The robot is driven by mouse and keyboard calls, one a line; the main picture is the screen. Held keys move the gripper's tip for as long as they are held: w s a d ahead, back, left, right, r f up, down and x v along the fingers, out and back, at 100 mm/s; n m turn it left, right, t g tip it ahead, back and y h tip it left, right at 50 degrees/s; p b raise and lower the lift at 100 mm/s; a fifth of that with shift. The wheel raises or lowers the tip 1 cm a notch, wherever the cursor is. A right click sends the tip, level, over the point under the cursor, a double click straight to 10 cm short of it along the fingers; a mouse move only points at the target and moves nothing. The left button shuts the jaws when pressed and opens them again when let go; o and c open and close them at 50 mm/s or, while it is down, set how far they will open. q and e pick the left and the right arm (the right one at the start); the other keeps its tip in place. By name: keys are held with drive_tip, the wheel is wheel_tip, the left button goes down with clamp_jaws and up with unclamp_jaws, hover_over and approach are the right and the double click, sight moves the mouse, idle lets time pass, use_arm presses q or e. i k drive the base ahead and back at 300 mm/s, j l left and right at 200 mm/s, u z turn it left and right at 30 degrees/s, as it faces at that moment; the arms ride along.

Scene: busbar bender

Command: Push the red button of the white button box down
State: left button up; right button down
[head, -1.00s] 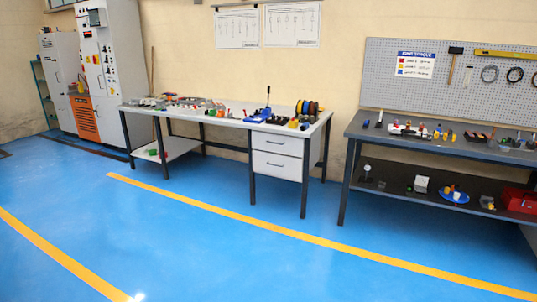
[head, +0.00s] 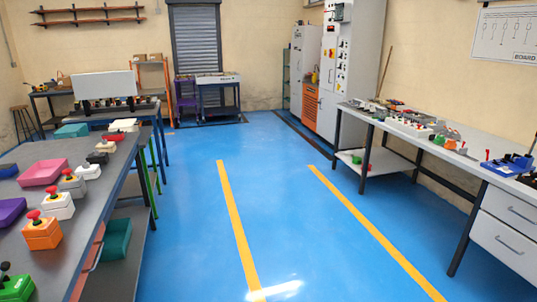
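A white button box (head: 58,207) with a red mushroom button (head: 52,194) stands on the dark-topped table (head: 100,215) at the left of the head view. The red button sits raised on top of the box. An orange button box (head: 42,236), also with a red button, stands in front of it. A grey button box (head: 73,186) with a red button is just behind it. Neither of my grippers is in view, so their states are hidden.
A pink tray (head: 43,173) and a purple tray (head: 10,211) lie left of the button boxes. A green box (head: 16,288) is at the near left corner. Blue floor (head: 190,220) lies clear between this table and the right workbench (head: 455,160).

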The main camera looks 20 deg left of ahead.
sight(51, 190)
drive_tip(key=i+u, duration=0.15)
drive_tip(key=u, duration=0.3)
drive_tip(key=i+u, duration=0.2)
drive_tip(key=u, duration=0.2)
drive_tip(key=i+l+u, duration=0.1)
drive_tip(key=u, duration=0.35)
drive_tip(key=i+l+u, duration=0.2)
drive_tip(key=u, duration=0.25)
drive_tip(key=i+l+u, duration=0.1)
drive_tip(key=u, duration=0.35)
drive_tip(key=i+l+u, duration=0.35)
drive_tip(key=l+u, duration=0.15)
drive_tip(key=i+l+u, duration=0.1)
drive_tip(key=l+u, duration=0.15)
drive_tip(key=l, duration=0.15)
drive_tip(key=i+l+u, duration=0.1)
drive_tip(key=l+u, duration=0.15)
drive_tip(key=i+l+u, duration=0.1)
drive_tip(key=l+u, duration=0.15)
drive_tip(key=l, duration=0.2)
